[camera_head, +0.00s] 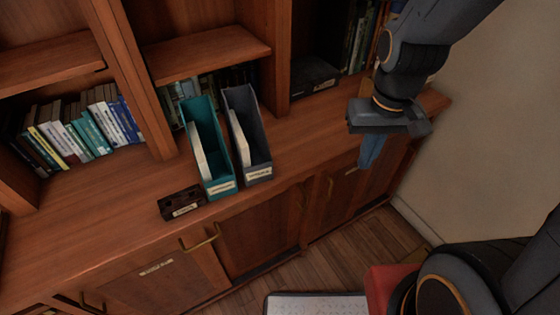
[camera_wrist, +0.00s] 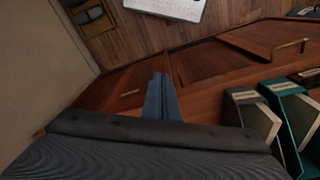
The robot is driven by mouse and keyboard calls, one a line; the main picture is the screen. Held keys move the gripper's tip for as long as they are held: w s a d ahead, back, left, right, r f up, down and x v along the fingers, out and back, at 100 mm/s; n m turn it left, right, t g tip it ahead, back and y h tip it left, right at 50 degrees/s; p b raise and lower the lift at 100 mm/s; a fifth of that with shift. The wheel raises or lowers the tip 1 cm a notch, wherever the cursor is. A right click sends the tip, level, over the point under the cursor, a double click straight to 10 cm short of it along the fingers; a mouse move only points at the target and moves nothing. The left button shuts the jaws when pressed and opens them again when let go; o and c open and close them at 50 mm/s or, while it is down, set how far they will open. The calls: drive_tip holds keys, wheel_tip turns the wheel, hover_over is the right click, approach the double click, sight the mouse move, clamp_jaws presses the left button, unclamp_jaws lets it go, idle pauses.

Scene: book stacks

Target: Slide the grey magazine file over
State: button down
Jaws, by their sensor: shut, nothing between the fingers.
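The grey magazine file (camera_head: 248,135) stands upright on the wooden counter, with pale papers inside and a label low on its front. A teal magazine file (camera_head: 207,145) stands close on its left. In the wrist view the grey file (camera_wrist: 246,108) is at the right, with the teal file (camera_wrist: 290,125) beyond it. My gripper (camera_head: 369,158) is to the right of the grey file, apart from it, over the front edge of the counter. Its blue-grey fingers (camera_wrist: 162,98) are closed together with nothing between them.
A small dark labelled box (camera_head: 181,203) sits left of the teal file. Books (camera_head: 85,130) fill the shelves behind. The counter (camera_head: 310,125) right of the grey file is clear. A wall (camera_head: 490,120) stands at the right. Cabinet doors with handles are below.

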drive_tip(key=a+r+n+g+p, duration=0.15)
drive_tip(key=a+n, duration=0.45)
drive_tip(key=a, duration=1.6)
drive_tip(key=shift+t, duration=0.25)
drive_tip(key=f+p, duration=0.1)
drive_tip(key=f, duration=0.2)
drive_tip(key=w+a+f+p, duration=0.1)
drive_tip(key=f, duration=0.2)
drive_tip(key=w+f+p, duration=0.1)
drive_tip(key=f, duration=0.3)
drive_tip(key=shift+a+p, duration=0.15)
drive_tip(key=shift+p, duration=0.25)
drive_tip(key=shift+w+a, duration=0.4)
drive_tip(key=shift+w, duration=0.15)
drive_tip(key=shift+w, duration=0.1)
drive_tip(key=shift+w+a, duration=0.7)
drive_tip(key=shift+w, duration=0.2)
